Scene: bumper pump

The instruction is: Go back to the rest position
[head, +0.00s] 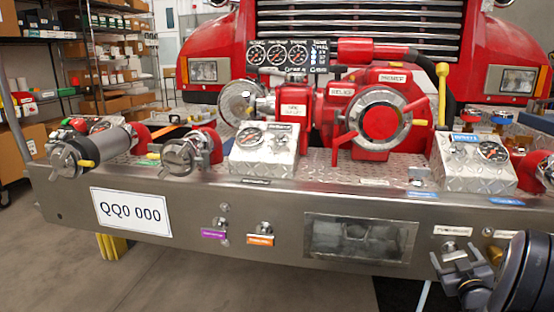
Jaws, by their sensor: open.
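My gripper (454,257) is at the lower right of the head view, in front of the bumper's right part. Its jaws are apart and I see nothing between them. Part of my dark arm shows behind it at the right edge. The steel bumper (275,210) of a red fire truck spans the view. A red pump (381,122) with a large round port stands on its deck, left of and above my gripper.
A gauge panel (290,55) is above the pump. Two sloped gauge boxes (264,150) (473,163) and hose fittings (93,148) sit on the deck. Small knobs (263,228) stick out of the bumper front. Shelves (88,50) stand at the left.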

